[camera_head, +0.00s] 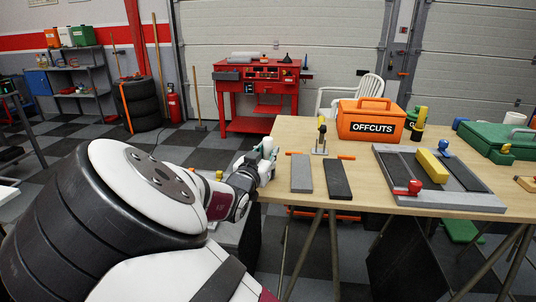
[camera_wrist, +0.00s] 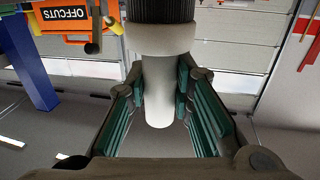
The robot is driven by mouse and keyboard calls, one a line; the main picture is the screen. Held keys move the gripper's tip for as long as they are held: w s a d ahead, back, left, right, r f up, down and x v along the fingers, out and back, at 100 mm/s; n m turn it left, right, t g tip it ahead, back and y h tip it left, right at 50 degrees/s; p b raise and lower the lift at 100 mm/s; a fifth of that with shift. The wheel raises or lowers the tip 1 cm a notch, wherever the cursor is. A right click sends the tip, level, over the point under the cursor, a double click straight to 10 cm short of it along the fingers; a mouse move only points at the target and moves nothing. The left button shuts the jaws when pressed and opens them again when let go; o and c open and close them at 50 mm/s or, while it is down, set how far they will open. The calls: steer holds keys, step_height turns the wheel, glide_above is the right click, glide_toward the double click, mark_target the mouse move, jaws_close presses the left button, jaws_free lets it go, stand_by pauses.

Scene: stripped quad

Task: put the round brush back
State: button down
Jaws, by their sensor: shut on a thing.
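My gripper (camera_wrist: 160,100) is shut on a white cylinder with a wider black ribbed part above it, which I take to be the round brush (camera_wrist: 160,66). The teal pads touch its white part from both sides in the wrist view. In the head view my gripper (camera_head: 266,165) is at the left end of the workbench, and only a small white part of the held thing shows there. A small stand with an upright yellow-and-black piece (camera_head: 320,137) is on the bench to the right of my gripper.
The wooden workbench (camera_head: 292,130) holds a grey block (camera_head: 301,173), a black block (camera_head: 337,180), an orange OFFCUTS box (camera_head: 371,120) and a grey frame (camera_head: 455,199) with a yellow block (camera_head: 432,166). A green case (camera_head: 497,138) stands at the right. A red cart (camera_head: 257,86) stands behind.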

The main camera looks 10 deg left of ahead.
steer(key=shift+f, duration=0.1)
steer(key=c, duration=1.4)
jaws_free()
